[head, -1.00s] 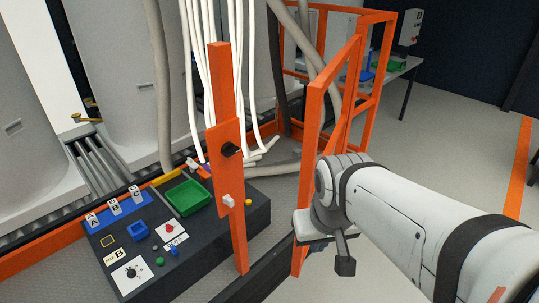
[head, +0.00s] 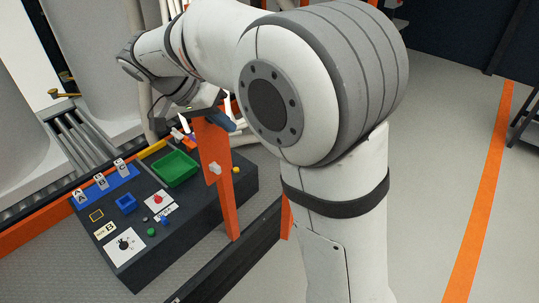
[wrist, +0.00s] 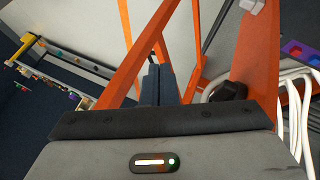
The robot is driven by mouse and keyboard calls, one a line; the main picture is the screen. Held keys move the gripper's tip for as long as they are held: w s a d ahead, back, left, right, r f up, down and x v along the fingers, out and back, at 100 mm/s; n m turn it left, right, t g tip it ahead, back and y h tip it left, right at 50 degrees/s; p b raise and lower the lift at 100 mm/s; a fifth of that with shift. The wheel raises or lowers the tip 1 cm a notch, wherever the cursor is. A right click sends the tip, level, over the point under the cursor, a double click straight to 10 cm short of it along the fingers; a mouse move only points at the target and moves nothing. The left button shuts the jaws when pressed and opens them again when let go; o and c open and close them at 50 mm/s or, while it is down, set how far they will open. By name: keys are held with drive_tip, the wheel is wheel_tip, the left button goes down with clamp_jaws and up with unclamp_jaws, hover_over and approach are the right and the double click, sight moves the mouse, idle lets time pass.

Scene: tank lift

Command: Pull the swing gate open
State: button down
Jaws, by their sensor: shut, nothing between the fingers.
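The orange swing gate is mostly hidden behind my arm in the head view; a sliver of an orange upright, likely its lower edge, shows (head: 285,218). In the wrist view orange gate bars (wrist: 140,52) slant past my gripper (wrist: 155,68). The orange post (head: 226,195) stands left of my arm, with a plate and a small white block (head: 215,168). Its plate, with a black round knob (wrist: 228,91), is right of my fingers in the wrist view. My gripper (head: 232,124) is shut and empty by the post top; contact with the gate cannot be told.
A dark control console (head: 190,215) with a green tray (head: 175,168) and several buttons stands left of the post. White hoses (wrist: 295,110) hang close right of the gripper. A roller conveyor (head: 75,135) is at the left. Grey floor is open at the right.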

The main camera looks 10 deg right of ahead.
drive_tip(key=x, duration=1.9)
drive_tip(key=shift+w+d+f+p, duration=0.2)
drive_tip(key=shift+f+p, duration=0.1)
drive_tip(key=shift+p, duration=0.15)
